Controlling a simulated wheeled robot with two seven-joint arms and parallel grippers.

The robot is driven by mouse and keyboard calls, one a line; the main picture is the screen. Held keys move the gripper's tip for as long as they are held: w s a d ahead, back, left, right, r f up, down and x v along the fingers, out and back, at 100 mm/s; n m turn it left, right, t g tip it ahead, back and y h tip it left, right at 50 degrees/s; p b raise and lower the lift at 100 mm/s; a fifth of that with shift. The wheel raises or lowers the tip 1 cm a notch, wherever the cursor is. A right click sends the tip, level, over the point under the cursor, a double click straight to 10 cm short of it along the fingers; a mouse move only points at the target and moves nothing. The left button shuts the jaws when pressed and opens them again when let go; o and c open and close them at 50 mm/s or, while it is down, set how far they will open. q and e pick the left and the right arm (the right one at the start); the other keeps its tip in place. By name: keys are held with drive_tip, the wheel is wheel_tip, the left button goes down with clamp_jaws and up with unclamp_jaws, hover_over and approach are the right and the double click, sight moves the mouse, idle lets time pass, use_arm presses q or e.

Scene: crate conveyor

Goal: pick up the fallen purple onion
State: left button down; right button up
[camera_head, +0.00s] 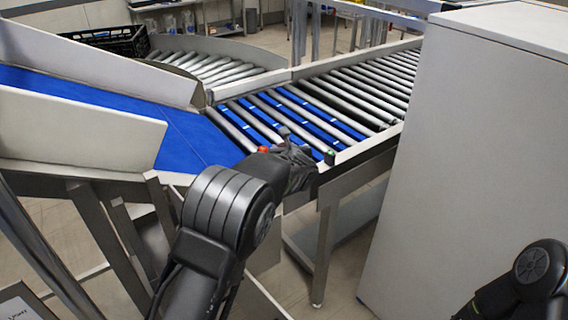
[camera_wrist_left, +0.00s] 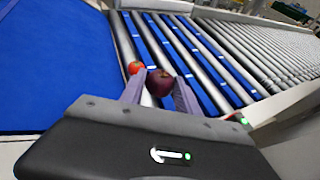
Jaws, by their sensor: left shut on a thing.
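A dark purple onion (camera_wrist_left: 160,83) is between the two fingers of my left gripper (camera_wrist_left: 160,92) in the left wrist view. The fingers are shut on it, one on each side. In the head view my left gripper (camera_head: 292,150) is over the near edge of the roller conveyor (camera_head: 345,90). The onion cannot be made out there behind my gripper. Only part of my right arm shows at the lower right, and its gripper is out of view.
A small round red thing (camera_wrist_left: 135,67) is just left of the onion; it shows beside my gripper in the head view (camera_head: 263,149). A blue belt (camera_head: 190,135) lies to the left. A tall white cabinet (camera_head: 470,150) blocks the right. A black crate (camera_head: 112,40) stands at the back left.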

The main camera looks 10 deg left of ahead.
use_arm(q)
drive_tip(key=shift+r, duration=0.9)
